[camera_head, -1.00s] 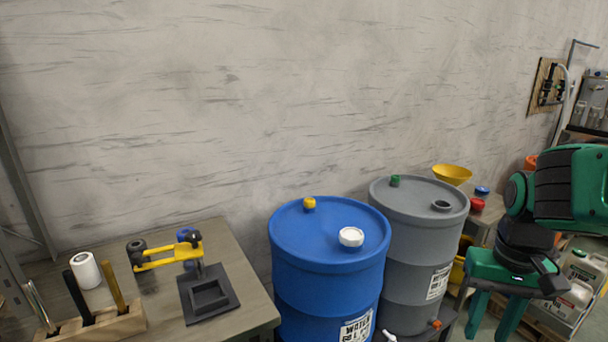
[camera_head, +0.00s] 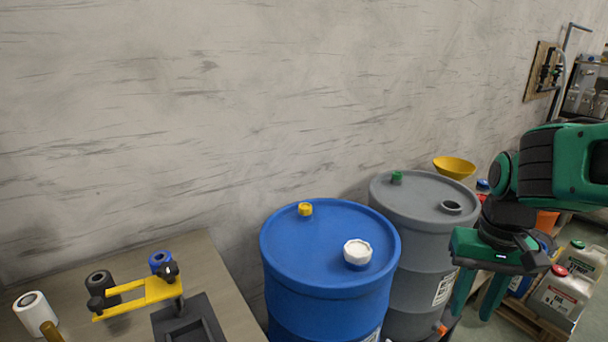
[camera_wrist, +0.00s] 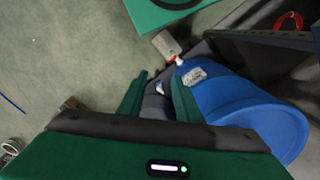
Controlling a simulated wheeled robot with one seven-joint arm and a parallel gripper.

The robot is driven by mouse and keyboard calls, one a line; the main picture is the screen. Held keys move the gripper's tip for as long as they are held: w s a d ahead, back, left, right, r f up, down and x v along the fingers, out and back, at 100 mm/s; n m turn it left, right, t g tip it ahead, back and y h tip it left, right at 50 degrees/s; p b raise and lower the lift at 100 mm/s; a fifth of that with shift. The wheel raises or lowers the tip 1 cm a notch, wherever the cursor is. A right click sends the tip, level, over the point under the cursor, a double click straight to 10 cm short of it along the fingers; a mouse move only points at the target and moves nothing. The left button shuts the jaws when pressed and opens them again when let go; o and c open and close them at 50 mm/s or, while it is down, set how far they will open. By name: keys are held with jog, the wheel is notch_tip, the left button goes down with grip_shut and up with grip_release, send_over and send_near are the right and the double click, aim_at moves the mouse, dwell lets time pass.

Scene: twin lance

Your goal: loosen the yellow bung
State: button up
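The yellow bung (camera_head: 305,209) is a small cap standing on the top of the blue drum (camera_head: 325,227), near its back left rim. A larger white cap (camera_head: 357,252) sits on the same top, nearer the front right. My gripper (camera_head: 476,300) hangs in front of the grey drum, to the right of the blue drum and well apart from the yellow bung. Its two green fingers are spread with nothing between them; they also show apart in the wrist view (camera_wrist: 157,97). The blue drum's side (camera_wrist: 240,100) shows there, but the yellow bung does not.
A grey drum (camera_head: 418,205) with a green bung (camera_head: 396,177) stands right of the blue one. On the bench (camera_head: 225,285) at left are a yellow tool (camera_head: 137,296) on a black stand and several rolls. Jugs stand on a pallet at right. A yellow funnel (camera_head: 454,167) is behind.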

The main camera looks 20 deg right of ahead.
jog(key=o, duration=0.5)
jog(key=shift+s+d+r, duration=0.1)
jog(key=shift+s+r, duration=0.1)
jog(key=shift+s, duration=0.1)
jog(key=w+r+n, duration=0.3)
jog(key=w+n, duration=0.1)
jog(key=w, duration=0.3)
jog(key=w+r+n, duration=0.3)
jog(key=w+n, duration=0.2)
jog(key=w, duration=0.3)
jog(key=n, duration=2.3)
send_over(305, 205)
jog(key=f, duration=0.1)
jog(key=shift+f, duration=4.85)
